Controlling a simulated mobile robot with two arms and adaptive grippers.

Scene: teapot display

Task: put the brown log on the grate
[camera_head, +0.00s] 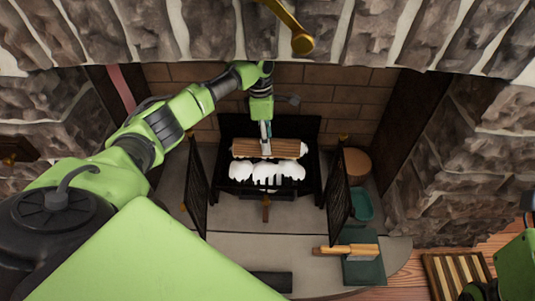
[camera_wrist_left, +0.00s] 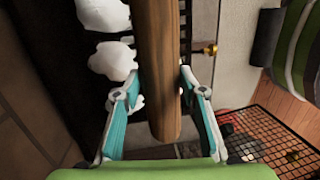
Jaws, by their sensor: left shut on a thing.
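The brown log (camera_head: 250,148) lies crosswise over white lumpy pieces (camera_head: 262,174) in the dark fireplace grate (camera_head: 311,182). My left gripper (camera_head: 266,136) reaches down onto the log's middle from above. In the left wrist view, the log (camera_wrist_left: 157,60) runs between the two teal-lined fingers of the left gripper (camera_wrist_left: 157,92), which is shut on it. White lumps also show there beside the log. I cannot tell whether the log rests on the white pieces or hangs just above them. Only part of my right arm shows at the lower right; its fingers are not visible.
Black mesh screens (camera_head: 339,186) stand open on both sides of the grate. A brown round container (camera_head: 357,162) and a teal one (camera_head: 362,203) stand behind the right screen. A wooden-handled tool (camera_head: 347,250) lies on the hearth. A brass arm (camera_head: 297,36) juts out overhead.

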